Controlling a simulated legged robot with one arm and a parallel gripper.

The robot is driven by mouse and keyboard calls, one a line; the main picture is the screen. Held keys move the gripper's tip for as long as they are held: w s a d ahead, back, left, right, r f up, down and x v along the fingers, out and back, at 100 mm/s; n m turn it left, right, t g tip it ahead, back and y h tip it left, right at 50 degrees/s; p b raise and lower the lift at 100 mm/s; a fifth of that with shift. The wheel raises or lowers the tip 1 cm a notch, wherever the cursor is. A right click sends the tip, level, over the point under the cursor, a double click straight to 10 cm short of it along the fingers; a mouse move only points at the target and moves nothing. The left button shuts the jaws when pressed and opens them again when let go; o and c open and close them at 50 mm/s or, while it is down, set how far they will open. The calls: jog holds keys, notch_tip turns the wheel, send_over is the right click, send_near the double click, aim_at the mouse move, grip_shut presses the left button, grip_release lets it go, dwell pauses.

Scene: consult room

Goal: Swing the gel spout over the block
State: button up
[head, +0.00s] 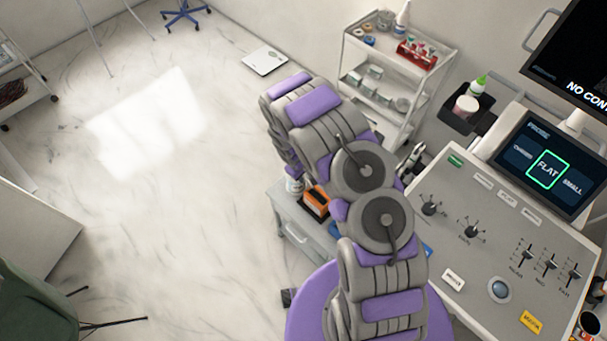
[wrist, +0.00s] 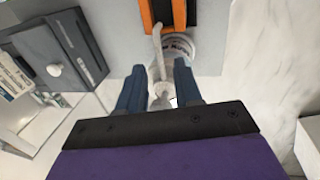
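An orange-and-black block (wrist: 150,14) is at the top of the wrist view, on a grey surface. The white gel bottle (wrist: 182,46) stands close beside it. Its pale spout (wrist: 157,42) points toward the block, with its tip near the block's lower edge. The two blue fingers of my gripper (wrist: 160,68) are on either side of the pump head (wrist: 163,97); I cannot tell whether they touch it. In the head view, the block (head: 316,201) and a white bottle (head: 295,186) show left of my arm, which hides my gripper.
The grey cabinet (head: 303,240) bears the block. A control console (head: 470,270) and a screen (head: 548,165) stand on the right. A white trolley (head: 385,100) with supplies stands behind. The marble floor (head: 160,200) at left is largely clear.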

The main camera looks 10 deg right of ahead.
notch_tip(320, 180, up, 15)
jog(key=s+a+p, duration=0.1)
jog(key=a, duration=0.1)
jog(key=shift+s+a, duration=0.3)
jog(key=shift+a, duration=0.05)
dwell(0.4)
jog(key=s+d+r+m+g+b, duration=0.1)
jog(key=s+d+r+m, duration=0.15)
jog(key=s+r, duration=0.55)
jog(key=s+d+r+m+b, duration=0.15)
jog(key=s+d+r, duration=0.3)
jog(key=r, duration=0.55)
jog(key=s+r+m+g+y+b, duration=0.1)
jog(key=s+r, duration=0.2)
jog(key=s, duration=0.8)
jog(key=s+a+r+m+g+b, duration=0.1)
jog(key=s+r+m, duration=0.1)
jog(key=s, duration=0.9)
jog(key=shift+s+r+y, duration=0.4)
jog(key=shift+r, duration=0.45)
